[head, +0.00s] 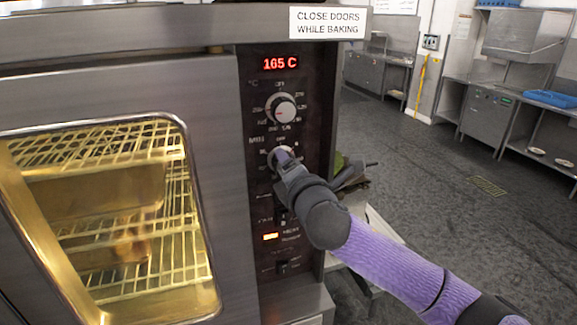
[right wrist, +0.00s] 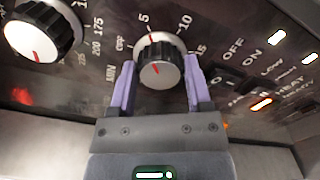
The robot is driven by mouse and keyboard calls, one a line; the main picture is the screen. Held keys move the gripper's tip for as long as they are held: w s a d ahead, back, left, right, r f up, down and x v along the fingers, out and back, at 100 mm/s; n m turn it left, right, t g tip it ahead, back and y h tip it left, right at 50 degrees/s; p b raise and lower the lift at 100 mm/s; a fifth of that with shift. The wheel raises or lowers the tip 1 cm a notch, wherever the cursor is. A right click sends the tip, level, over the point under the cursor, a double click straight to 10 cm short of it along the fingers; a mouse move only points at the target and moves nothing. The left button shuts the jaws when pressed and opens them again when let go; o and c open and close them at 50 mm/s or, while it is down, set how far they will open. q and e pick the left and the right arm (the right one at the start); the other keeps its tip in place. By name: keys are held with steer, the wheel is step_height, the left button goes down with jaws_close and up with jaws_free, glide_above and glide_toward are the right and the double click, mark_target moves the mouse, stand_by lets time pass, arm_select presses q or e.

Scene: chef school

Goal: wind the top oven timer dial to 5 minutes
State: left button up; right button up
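The oven timer dial (right wrist: 160,72) is a round knob with a black ribbed side, a pale face and a red line. In the right wrist view its red line points close to the printed 5. My right gripper (right wrist: 160,80) has one purple finger on each side of this knob, close against its edges, and appears shut on it. In the head view my right gripper (head: 285,160) reaches the timer dial (head: 274,158) from the lower right and covers part of it. My left gripper is not in view.
The temperature dial (head: 284,108) sits just above the timer, under a red 165 C display (head: 281,63). Switches and a lit orange lamp (head: 270,237) are below. The oven door (head: 226,200) is shut at left. Floor at right (head: 440,160) is clear.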

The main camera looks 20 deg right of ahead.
steer(key=o, duration=0.4)
steer(key=s+b, duration=0.1)
steer(key=s, duration=0.9)
steer(key=shift+d+b, duration=0.2)
steer(key=shift+b, duration=0.2)
